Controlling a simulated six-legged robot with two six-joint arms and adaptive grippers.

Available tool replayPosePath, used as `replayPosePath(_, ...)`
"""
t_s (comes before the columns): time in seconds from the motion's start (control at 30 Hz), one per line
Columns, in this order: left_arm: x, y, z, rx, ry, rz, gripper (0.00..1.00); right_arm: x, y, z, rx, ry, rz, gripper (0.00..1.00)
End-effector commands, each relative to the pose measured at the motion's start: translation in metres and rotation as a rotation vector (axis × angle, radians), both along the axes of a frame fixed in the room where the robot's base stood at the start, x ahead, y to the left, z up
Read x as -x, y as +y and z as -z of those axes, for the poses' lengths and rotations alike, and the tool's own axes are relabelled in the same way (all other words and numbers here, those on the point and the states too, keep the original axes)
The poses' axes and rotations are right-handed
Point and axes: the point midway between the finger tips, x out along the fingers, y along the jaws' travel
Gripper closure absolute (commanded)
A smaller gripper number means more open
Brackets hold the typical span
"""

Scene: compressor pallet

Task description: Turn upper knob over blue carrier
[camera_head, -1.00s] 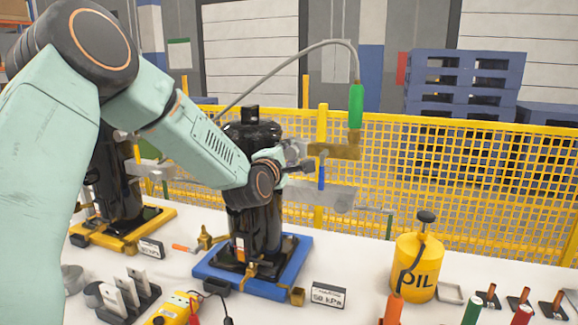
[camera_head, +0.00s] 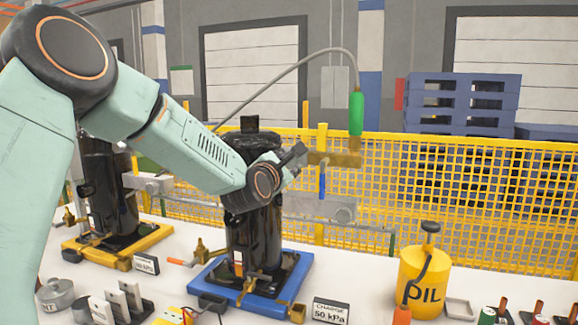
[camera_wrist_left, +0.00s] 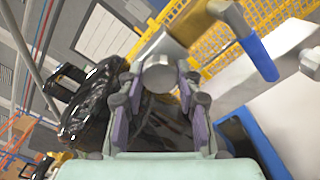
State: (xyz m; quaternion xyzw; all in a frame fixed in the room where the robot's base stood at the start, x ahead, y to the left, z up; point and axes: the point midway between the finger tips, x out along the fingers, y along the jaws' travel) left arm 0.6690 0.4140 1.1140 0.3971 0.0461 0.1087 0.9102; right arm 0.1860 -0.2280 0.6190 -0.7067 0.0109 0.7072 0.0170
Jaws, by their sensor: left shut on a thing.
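The blue carrier (camera_head: 203,279) stands on the white table with a black compressor (camera_head: 252,240) on it; its blue edge also shows in the wrist view (camera_wrist_left: 262,150). My left gripper (camera_head: 298,154) is high beside the compressor's upper right side. In the wrist view its fingers (camera_wrist_left: 160,84) are shut on a round grey knob (camera_wrist_left: 158,72) next to a brass block (camera_wrist_left: 192,22). In the head view the gripper hides this knob, and the brass block (camera_head: 338,159) with a blue lever (camera_head: 322,185) sticks out to the right. My right gripper is not in view.
A second grey knob (camera_head: 343,214) sits lower, on a grey bar. A green cylinder (camera_head: 356,113) with a hose stands on the brass block. A yellow carrier (camera_head: 88,255) with another compressor is at left, a yellow oil can (camera_head: 424,280) at right.

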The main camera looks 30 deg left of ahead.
Motion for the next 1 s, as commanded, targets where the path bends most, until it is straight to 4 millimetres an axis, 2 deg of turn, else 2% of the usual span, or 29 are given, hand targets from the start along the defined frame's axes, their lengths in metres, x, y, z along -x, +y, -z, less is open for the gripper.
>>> replayPosePath(0.33,0.0003,0.0011,0.0005,0.005,0.000,-0.003,0.97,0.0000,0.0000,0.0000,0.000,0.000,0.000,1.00)
replayPosePath(0.37,0.0003,0.0011,0.0006,0.005,0.000,-0.003,0.65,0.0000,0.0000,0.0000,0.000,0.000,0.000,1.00)
replayPosePath(0.63,0.0002,0.0003,0.0010,0.003,0.001,-0.001,0.43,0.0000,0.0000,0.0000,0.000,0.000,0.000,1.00)
replayPosePath(1.0,0.0044,-0.0009,0.0007,0.005,0.002,0.000,0.43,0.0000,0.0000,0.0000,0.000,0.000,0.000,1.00)
